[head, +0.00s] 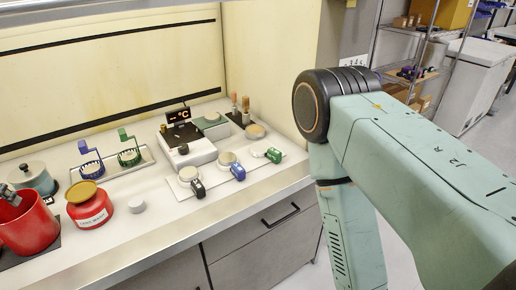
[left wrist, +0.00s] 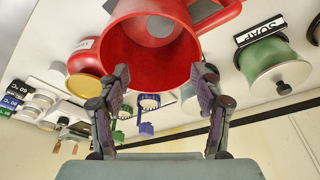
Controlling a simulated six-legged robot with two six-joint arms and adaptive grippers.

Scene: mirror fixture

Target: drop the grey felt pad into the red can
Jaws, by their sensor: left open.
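The open red can (head: 28,228) stands at the left end of the counter, and I look into its mouth in the left wrist view (left wrist: 122,52). My left gripper (left wrist: 162,76) is open, its two fingers apart over the near rim with nothing between them. My right gripper is out of view; an arm of mine fills the right of the head view.
A red jar with a gold lid (head: 90,212) and a small whitish cylinder (head: 136,206) stand right of the can. A teal pot (head: 34,180) is behind it. Racks (head: 126,157), a grey instrument (head: 187,146) and handled discs (head: 228,160) stand farther right. The counter's front strip is clear.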

